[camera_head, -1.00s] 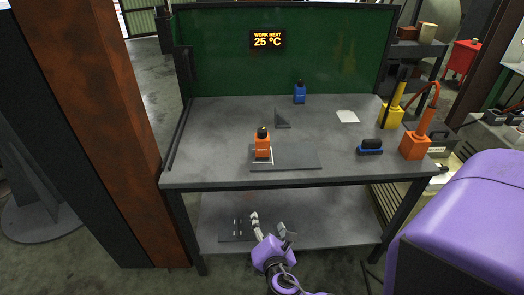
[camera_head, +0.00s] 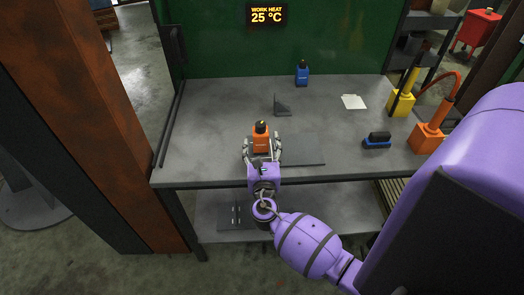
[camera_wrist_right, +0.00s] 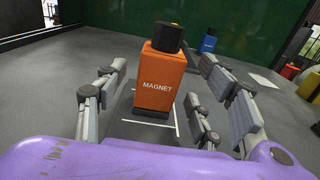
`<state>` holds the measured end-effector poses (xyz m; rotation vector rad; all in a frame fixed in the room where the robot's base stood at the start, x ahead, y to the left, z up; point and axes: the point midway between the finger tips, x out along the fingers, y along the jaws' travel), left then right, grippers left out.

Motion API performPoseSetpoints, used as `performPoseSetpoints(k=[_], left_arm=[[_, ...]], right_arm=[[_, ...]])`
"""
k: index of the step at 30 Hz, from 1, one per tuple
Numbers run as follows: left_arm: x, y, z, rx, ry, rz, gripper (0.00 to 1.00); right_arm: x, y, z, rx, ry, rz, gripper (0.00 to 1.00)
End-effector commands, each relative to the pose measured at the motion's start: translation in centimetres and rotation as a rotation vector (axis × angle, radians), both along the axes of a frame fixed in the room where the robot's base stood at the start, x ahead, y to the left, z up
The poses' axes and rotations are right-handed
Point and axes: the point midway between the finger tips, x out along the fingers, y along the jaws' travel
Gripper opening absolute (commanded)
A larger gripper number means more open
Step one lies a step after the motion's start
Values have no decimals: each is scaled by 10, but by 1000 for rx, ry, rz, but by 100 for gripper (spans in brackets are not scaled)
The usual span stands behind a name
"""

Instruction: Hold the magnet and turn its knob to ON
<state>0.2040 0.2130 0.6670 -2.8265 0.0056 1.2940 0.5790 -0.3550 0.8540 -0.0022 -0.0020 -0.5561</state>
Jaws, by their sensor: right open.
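The orange magnet (camera_head: 261,143) stands upright at the table's front, with a black knob (camera_head: 261,127) on top. In the right wrist view the magnet (camera_wrist_right: 160,84) carries the word MAGNET, and its knob (camera_wrist_right: 169,37) has a small yellow mark. My right gripper (camera_head: 262,150) is open, with its fingers on either side of the magnet. In the right wrist view the open fingers (camera_wrist_right: 165,103) show gaps to the magnet on both sides. My left gripper is not in view.
A grey plate (camera_head: 304,149) lies right of the magnet. A dark angle bracket (camera_head: 281,105), a blue bottle-like block (camera_head: 302,73) and a pale sheet (camera_head: 353,102) are farther back. A blue-black block (camera_head: 377,140), yellow tool (camera_head: 401,102) and orange tool (camera_head: 428,136) stand at right.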

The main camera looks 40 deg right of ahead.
Motion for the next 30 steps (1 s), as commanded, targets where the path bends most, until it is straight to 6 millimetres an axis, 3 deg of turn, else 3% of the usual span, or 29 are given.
performPoseSetpoints(k=[9, 19, 30], left_arm=[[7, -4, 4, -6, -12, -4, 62], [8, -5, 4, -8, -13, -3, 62], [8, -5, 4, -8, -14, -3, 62]], right_arm=[[32, -20, 1, 1, -1, 0, 62], [34, -22, 0, 1, 0, -1, 62], [34, -21, 0, 2, 0, -1, 14]])
